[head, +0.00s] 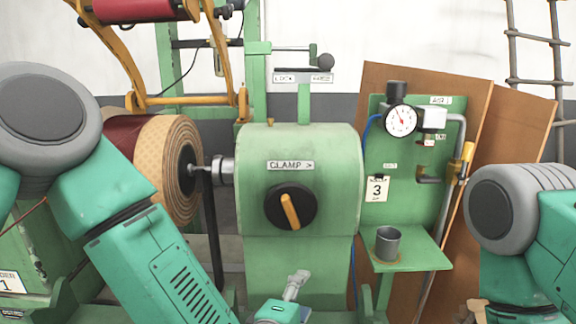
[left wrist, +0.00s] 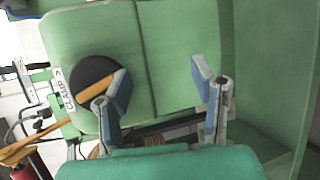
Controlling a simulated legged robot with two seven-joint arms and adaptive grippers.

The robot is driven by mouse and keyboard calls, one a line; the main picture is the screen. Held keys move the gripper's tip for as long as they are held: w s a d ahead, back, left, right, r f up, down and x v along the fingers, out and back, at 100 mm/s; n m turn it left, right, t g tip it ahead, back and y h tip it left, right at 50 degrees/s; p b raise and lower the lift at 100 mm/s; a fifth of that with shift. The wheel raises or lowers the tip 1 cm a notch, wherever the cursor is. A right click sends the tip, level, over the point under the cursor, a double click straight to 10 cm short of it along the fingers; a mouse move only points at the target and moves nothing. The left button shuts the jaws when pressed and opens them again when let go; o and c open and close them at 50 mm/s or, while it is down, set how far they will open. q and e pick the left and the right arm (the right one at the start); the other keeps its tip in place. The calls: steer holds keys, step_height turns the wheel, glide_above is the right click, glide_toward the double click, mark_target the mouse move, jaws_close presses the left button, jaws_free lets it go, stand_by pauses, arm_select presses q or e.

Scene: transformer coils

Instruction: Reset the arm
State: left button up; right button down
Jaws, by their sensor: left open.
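My left arm comes in from the left of the head view, and its gripper (head: 296,284) is at the bottom middle, in front of the green clamp housing (head: 335,165) and below its knob. In the left wrist view my left gripper (left wrist: 160,88) is open with blue-padded fingers apart and nothing between them. The black clamp knob (head: 271,202) with its orange handle (head: 290,211) shows clearly. In the left wrist view the knob (left wrist: 84,73) lies behind the left finger; I cannot tell any contact. My right arm (head: 515,285) shows at the right edge; its gripper is out of view.
A wound coil (head: 150,155) sits on a shaft left of the housing. To the right, a green panel (head: 400,220) carries a gauge (head: 400,120), and its shelf (head: 420,255) holds a grey cup (head: 388,243). Brown boards (head: 485,180) lean behind.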

arm_select(q)
steer(key=s+a+f+m+g+y, duration=0.1)
steer(key=s+a+f+m+g, duration=0.45)
steer(key=f, duration=0.45)
steer(key=s+a+f+m+g+y, duration=0.1)
steer(key=s+a+f+m+g, duration=0.1)
steer(key=s+a+f+m, duration=0.5)
steer(key=s+a+f+m+g+y, duration=0.1)
steer(key=s+a+f, duration=0.3)
steer(key=s+a, duration=0.4)
steer(key=s+a+f+m+g+y, duration=0.2)
steer(key=s+a+f+g, duration=0.2)
steer(key=s+a, duration=0.4)
steer(key=shift+a+f+g+y+b, duration=0.35)
steer(key=shift+a+f+y, duration=0.05)
steer(key=shift+a, duration=0.7)
steer(key=c, duration=0.3)
steer(key=shift+s, duration=0.1)
steer(key=shift+c, duration=0.6)
